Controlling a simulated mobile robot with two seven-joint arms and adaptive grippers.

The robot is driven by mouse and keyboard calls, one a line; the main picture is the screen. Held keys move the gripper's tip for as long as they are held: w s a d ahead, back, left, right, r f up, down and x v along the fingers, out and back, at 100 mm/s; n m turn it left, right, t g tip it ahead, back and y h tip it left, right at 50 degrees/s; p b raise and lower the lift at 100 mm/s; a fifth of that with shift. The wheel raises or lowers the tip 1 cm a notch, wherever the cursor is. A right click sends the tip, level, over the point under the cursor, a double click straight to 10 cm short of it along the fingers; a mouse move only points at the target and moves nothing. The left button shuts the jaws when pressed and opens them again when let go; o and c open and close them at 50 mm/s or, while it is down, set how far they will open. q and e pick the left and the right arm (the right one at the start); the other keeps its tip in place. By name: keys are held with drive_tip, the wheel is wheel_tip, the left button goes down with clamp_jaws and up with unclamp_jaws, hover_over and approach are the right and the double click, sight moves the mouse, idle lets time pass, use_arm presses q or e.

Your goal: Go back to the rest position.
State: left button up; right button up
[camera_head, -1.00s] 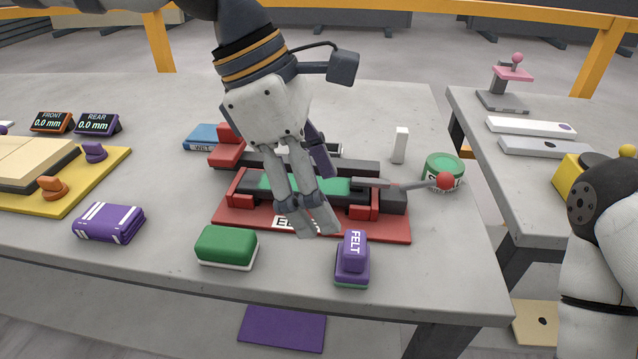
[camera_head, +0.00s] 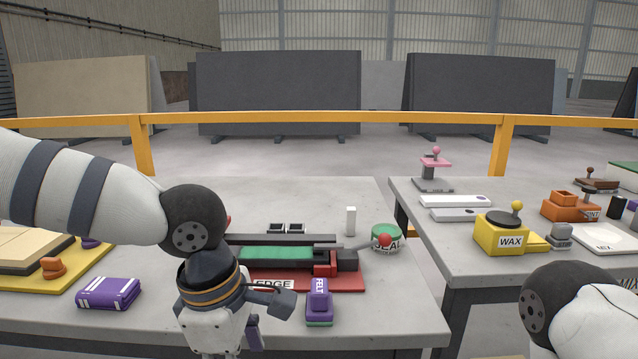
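My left arm comes in from the left and bends down at a black joint. Its gripper body (camera_head: 217,325) shows low in the view, in front of the red edge fixture (camera_head: 345,284). The fingertips are cut off by the bottom edge, so I cannot tell whether they are open or shut. My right arm shows only as a white and black link at the lower right; its gripper is out of view. The fixture holds a green strip (camera_head: 275,255) and has a lever with a red ball (camera_head: 385,240). A purple felt block (camera_head: 319,303) stands in front of it.
A purple striped cloth (camera_head: 108,293) lies at the left front, near a yellow board (camera_head: 60,280). A green seal tin (camera_head: 388,246) and a white block (camera_head: 350,221) stand right of centre. The right table (camera_head: 490,270) bears a yellow wax box (camera_head: 503,234), beyond a gap.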

use_arm(q)
drive_tip(key=s+a+f+m+y, duration=0.1)
drive_tip(key=a+f+m, duration=0.15)
drive_tip(key=f, duration=0.35)
drive_tip(key=s+a+f+m+t+y, duration=0.1)
drive_tip(key=s+a+f+m+y, duration=0.1)
drive_tip(key=a+f, duration=0.35)
drive_tip(key=s+a+f+m+y, duration=0.1)
drive_tip(key=f+m, duration=0.1)
drive_tip(key=f, duration=0.5)
drive_tip(key=s+a+f+m+g+h, duration=0.1)
drive_tip(key=s+f+m, duration=0.3)
drive_tip(key=s, duration=0.7)
drive_tip(key=s+a+f+m+g+h, duration=0.1)
drive_tip(key=s+m, duration=0.5)
drive_tip(key=s, duration=0.6)
wheel_tip(320, 180, down, 3)
drive_tip(key=shift+a+f+g+h, duration=0.1)
drive_tip(key=shift+a+g+h, duration=0.2)
drive_tip(key=shift+a+g, duration=0.6)
use_arm(e)
drive_tip(key=shift+w, duration=0.55)
